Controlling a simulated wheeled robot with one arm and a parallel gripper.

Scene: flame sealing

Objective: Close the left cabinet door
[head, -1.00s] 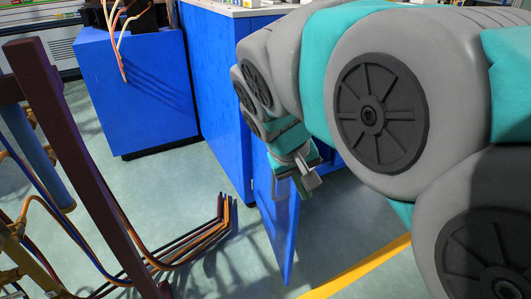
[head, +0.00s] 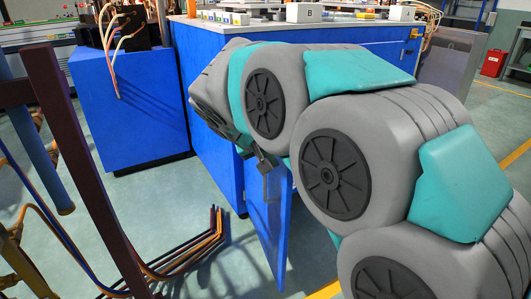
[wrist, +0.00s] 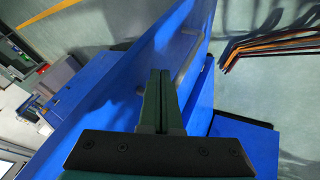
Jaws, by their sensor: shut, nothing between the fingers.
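The left cabinet door (head: 268,215) is a blue panel. It stands open, swung out from the front of the blue cabinet (head: 212,120). My gripper (head: 267,162) is at the upper part of the door in the head view, partly hidden by my arm. In the wrist view the shut, empty fingers (wrist: 160,100) point along the blue door panel (wrist: 110,85), close to its surface. A grey handle (wrist: 188,50) shows on the panel just beyond the fingertips. I cannot tell whether the fingers touch the door.
A separate blue box unit (head: 125,105) stands to the left. Orange and dark bent pipes (head: 195,245) lie low on the floor left of the door. A dark red post (head: 80,160) rises at the left. Green floor is clear between pipes and cabinet.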

